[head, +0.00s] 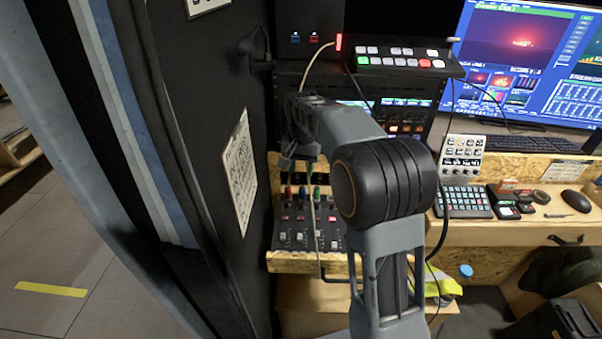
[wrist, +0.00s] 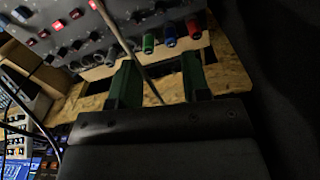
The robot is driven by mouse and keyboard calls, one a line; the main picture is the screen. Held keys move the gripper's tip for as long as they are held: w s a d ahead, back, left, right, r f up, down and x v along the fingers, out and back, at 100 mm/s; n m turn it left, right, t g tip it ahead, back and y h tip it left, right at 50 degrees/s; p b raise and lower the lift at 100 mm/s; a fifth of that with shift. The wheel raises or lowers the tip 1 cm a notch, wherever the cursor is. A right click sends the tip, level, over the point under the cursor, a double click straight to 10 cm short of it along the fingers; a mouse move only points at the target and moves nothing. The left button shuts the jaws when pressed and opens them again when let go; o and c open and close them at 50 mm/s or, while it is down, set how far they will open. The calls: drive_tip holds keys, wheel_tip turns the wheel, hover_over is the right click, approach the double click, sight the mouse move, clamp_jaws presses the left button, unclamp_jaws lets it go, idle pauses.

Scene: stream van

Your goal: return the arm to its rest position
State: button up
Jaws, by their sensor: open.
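My arm (head: 385,185) reaches up from the bottom of the head view and bends over toward the rack, with its black joint in the middle. My gripper (head: 298,160) is partly hidden, small and dark, above the panel with coloured knobs. In the wrist view the two green fingers of my gripper (wrist: 160,80) stand apart, with no object clamped between them. A thin pale cable (wrist: 130,45) crosses the gap between the fingers in that view; I cannot tell whether it touches them.
A control panel (head: 292,238) with red, green and blue knobs lies just below the gripper. A dark wall with a paper sheet (head: 240,170) stands close on the left. A button panel (head: 405,62), monitor (head: 520,60), keypad (head: 463,202) and mouse (head: 576,201) are to the right.

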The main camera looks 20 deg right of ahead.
idle(0.5)
drive_tip(key=s+r+n+t+p, duration=0.1)
drive_tip(key=s+r+n+p, duration=0.2)
drive_tip(key=s, duration=0.8)
drive_tip(key=s+r+n+t+p, duration=0.2)
drive_tip(key=s+r+n+p, duration=0.1)
drive_tip(key=s, duration=0.9)
drive_tip(key=shift+s+a+t+p, duration=0.2)
drive_tip(key=shift+t+p, duration=0.1)
drive_tip(key=shift+p, duration=0.3)
drive_tip(key=shift+a+f, duration=0.1)
idle(0.7)
